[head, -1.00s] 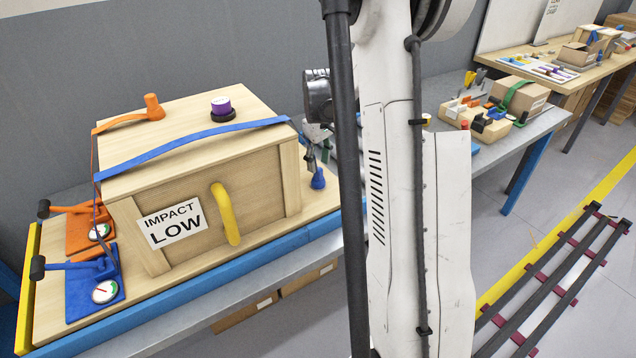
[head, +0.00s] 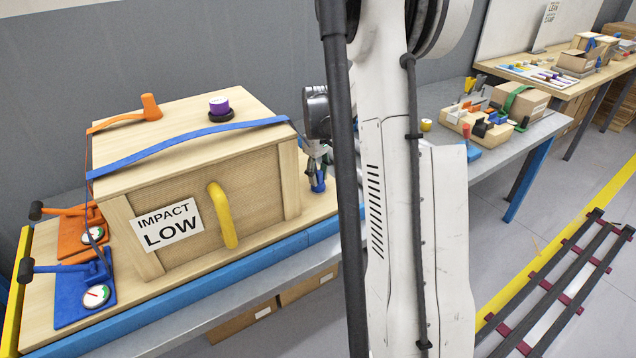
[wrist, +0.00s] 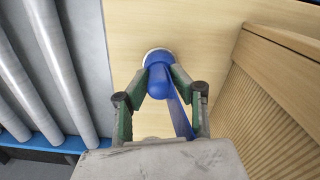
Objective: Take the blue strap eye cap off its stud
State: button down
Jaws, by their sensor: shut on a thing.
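The blue strap eye cap (wrist: 158,80) shows in the wrist view between the two fingers of my gripper (wrist: 160,88), which is shut on it. A pale ring shows at the cap's far end, against the wooden pallet; the stud itself is hidden. The blue strap (wrist: 180,118) runs from the cap toward the bottom right. In the head view the cap (head: 318,182) is a small blue shape at the right of the crate, partly covered by my gripper (head: 317,165). The blue strap (head: 190,142) crosses the crate's lid.
The wooden crate (head: 165,240) with a yellow handle (head: 222,215) stands close beside the gripper. An orange strap end (head: 150,106) and a purple-topped knob (head: 219,105) sit on its lid. Grey rollers (wrist: 60,65) lie left of the pallet in the wrist view.

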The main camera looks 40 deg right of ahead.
aim_at(318, 171)
jog(key=shift+r+p, duration=1.2)
jog(key=shift+r, duration=1.35)
